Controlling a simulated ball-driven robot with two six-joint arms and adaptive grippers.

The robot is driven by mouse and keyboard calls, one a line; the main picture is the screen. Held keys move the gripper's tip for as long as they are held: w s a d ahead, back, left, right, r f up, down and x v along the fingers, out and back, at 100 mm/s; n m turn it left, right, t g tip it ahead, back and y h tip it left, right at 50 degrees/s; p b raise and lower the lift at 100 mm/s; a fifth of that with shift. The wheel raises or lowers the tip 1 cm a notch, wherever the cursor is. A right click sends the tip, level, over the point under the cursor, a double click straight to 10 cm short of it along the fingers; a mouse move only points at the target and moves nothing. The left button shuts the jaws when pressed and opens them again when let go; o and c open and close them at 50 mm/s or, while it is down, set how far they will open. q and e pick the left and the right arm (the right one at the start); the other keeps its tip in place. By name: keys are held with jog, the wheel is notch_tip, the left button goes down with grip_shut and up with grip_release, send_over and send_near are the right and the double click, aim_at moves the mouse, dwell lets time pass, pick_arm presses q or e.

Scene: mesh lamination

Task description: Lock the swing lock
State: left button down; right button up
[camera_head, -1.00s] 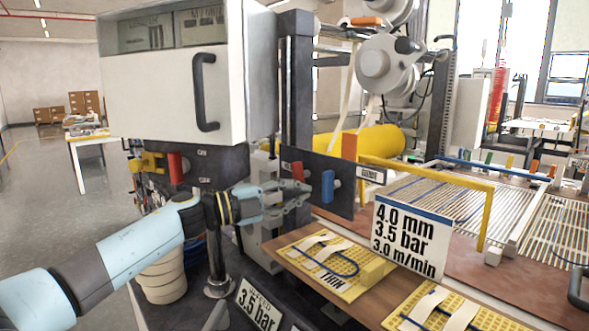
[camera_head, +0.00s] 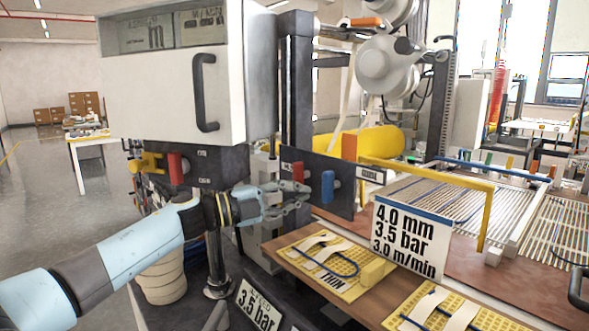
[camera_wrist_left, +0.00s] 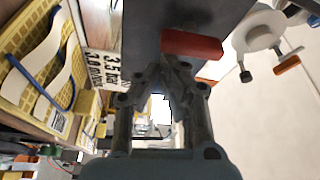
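A dark upright panel (camera_head: 345,207) carries a red handle (camera_head: 298,172) and a blue handle (camera_head: 327,186). Nothing legible marks either one as the swing lock. My left gripper (camera_head: 305,194) is in front of this panel, its tips just below the red handle and left of the blue one. In the left wrist view the red handle (camera_wrist_left: 192,45) lies sideways just beyond my left gripper (camera_wrist_left: 165,72). Its fingertips are close together with nothing seen between them. I cannot tell whether they touch the handle. My right gripper is out of view.
A white cabinet (camera_head: 170,90) stands above my left arm, with another red lever (camera_head: 176,168) below it. A yellow frame (camera_head: 430,173) and a white sign (camera_head: 410,238) stand right of the panel. Yellow trays (camera_head: 345,292) lie on the bench in front.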

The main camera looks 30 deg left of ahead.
pick_arm(q)
jog(key=shift+a, duration=0.15)
jog(key=v, duration=1.1)
jog(key=shift+s+a, duration=0.2)
jog(key=shift+s, duration=0.2)
